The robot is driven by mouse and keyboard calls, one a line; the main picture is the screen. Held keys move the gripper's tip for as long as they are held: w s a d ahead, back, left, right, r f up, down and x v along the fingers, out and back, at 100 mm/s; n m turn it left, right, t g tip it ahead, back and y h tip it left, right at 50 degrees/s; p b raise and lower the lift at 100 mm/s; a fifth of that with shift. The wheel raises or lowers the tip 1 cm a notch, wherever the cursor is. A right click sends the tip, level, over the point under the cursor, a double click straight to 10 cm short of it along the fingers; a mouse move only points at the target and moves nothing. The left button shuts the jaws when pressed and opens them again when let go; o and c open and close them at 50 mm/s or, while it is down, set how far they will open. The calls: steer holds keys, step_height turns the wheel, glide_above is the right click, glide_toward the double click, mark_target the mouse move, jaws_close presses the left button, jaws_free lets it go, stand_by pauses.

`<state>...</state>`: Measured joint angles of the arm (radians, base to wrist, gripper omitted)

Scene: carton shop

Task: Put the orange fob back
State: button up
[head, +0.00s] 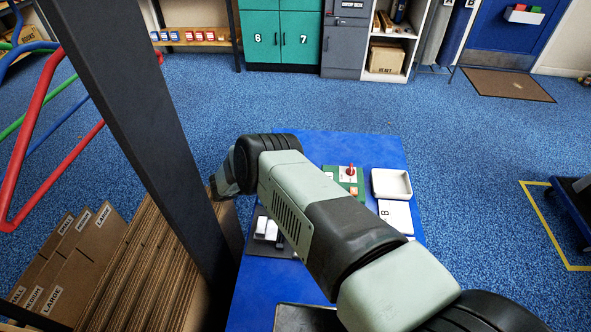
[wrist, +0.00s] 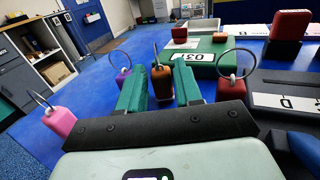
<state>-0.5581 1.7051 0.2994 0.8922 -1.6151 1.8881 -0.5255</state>
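The orange fob (wrist: 162,82) stands upright in the wrist view, its thin ring above it. A pink fob (wrist: 63,120) with a ring is at the left, a magenta one (wrist: 123,77) is just left of the fingers, and a red one (wrist: 232,88) with a ring is to the right. What lies under the fobs is hidden by my gripper's dark bar. In the head view my arm hides the fingers and the fobs.
The blue table (head: 385,150) carries a green board (head: 345,178) with a red piece, a white tray (head: 391,184) and a card marked B (head: 396,215). A dark panel (wrist: 270,77) and a red block (wrist: 292,24) are at the right. Cartons (head: 70,260) stand left of the table.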

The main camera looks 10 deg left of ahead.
steer(key=shift+r, duration=0.1)
steer(key=shift+r, duration=0.25)
steer(key=shift+a+r, duration=0.15)
steer(key=shift+r, duration=0.15)
steer(key=v, duration=0.3)
steer(key=shift+s+a, duration=0.25)
steer(key=shift+a, duration=0.1)
steer(key=w+d+r+m+g+y, duration=0.1)
steer(key=d+r+m+g+y, duration=0.2)
steer(key=r, duration=0.9)
steer(key=w+d+r+m+g+y, duration=0.25)
steer(key=d+r, duration=0.25)
steer(key=r, duration=0.7)
steer(key=s+d+r+m+y, duration=0.3)
steer(key=s+d+r+m, duration=0.4)
steer(key=s+r, duration=0.4)
steer(key=s+d+r+m+t+y, duration=0.2)
steer(key=s+r+m+y, duration=0.1)
steer(key=s, duration=0.8)
steer(key=s+d+r+m+t+y, duration=0.2)
steer(key=s+m+y, duration=0.3)
steer(key=s, duration=0.6)
steer(key=shift+d+r+m, duration=0.55)
steer(key=shift+d+m, duration=0.2)
steer(key=shift+d, duration=0.05)
